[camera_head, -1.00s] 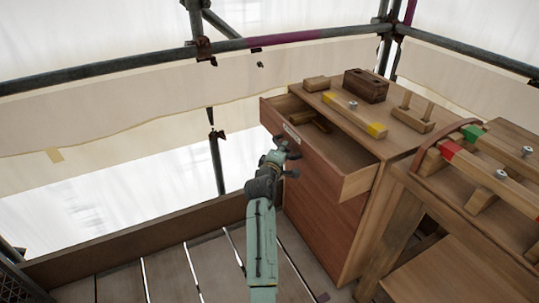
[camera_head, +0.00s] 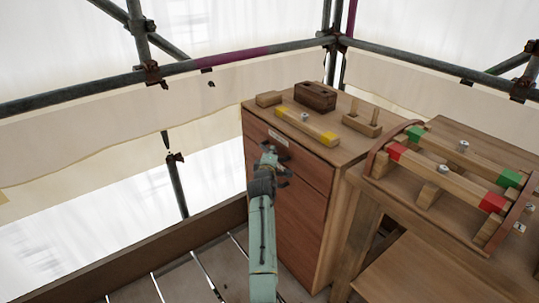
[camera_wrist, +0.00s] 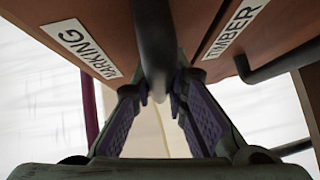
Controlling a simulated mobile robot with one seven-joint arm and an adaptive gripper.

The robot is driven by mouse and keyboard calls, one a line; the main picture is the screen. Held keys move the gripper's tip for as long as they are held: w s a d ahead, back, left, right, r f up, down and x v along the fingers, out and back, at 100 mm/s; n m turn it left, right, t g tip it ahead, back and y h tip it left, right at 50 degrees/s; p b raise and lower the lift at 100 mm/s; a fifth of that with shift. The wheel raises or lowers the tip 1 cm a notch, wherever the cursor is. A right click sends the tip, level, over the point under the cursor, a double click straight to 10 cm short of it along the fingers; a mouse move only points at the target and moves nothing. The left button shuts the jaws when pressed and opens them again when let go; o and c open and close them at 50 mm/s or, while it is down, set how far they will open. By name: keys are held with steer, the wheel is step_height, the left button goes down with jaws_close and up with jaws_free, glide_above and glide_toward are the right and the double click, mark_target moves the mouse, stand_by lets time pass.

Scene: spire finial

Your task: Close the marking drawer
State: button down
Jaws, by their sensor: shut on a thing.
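The marking drawer (camera_head: 312,167) is the top drawer of the wooden cabinet. Its front looks flush with the cabinet in the head view, and no opening shows above it. Its "MARKING" label (camera_wrist: 85,47) is at the left in the wrist view. A dark bar handle (camera_wrist: 154,45) runs between the fingers of my gripper (camera_wrist: 160,100), which is shut on it. In the head view my gripper (camera_head: 272,163) is at the drawer front and hides the handle.
The "TIMBER" front (camera_wrist: 238,30) with its own dark handle (camera_wrist: 285,66) lies beside it. On the cabinet top stand a yellow-marked bar (camera_head: 306,126), a dark block (camera_head: 316,96) and a pegged block (camera_head: 362,124). A workbench (camera_head: 440,215) with coloured-end timbers adjoins at right.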

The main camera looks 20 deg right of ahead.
steer(key=shift+d+r, duration=0.15)
steer(key=shift+r, duration=0.15)
steer(key=c, duration=2)
jaws_free()
steer(key=shift+o, duration=1.4)
steer(key=shift+w+d+f, duration=0.1)
steer(key=shift+d+f, duration=0.05)
steer(key=shift+f, duration=0.05)
steer(key=shift+o, duration=0.8)
steer(key=v, duration=1.2)
